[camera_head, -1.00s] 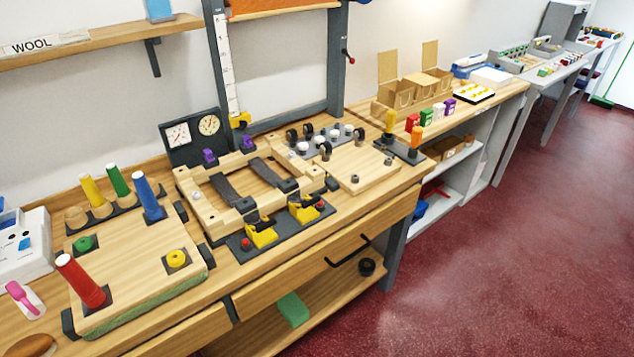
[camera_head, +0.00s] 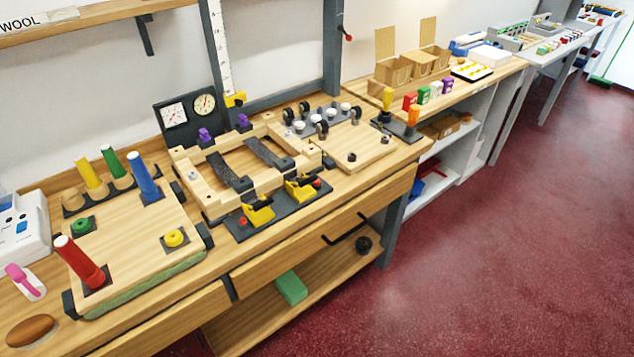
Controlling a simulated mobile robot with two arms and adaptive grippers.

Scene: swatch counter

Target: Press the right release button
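Two small red buttons sit on a dark strip (camera_head: 279,209) along the front of a wooden frame fixture (camera_head: 190,185) on the bench. The right red button (camera_head: 317,183) is at the strip's right end, beside a yellow lever clamp (camera_head: 301,190). The left red button (camera_head: 242,221) is at the other end, beside a second yellow clamp (camera_head: 258,214). I cannot tell from their look whether either button is pressed. Neither of my grippers is in view.
A board with coloured cones (camera_head: 130,235) stands left of the fixture. A wooden board with dark knobs (camera_head: 365,150) lies to its right. A drawer with a black handle (camera_head: 343,229) is below the bench front. The red floor (camera_head: 480,270) in front is clear.

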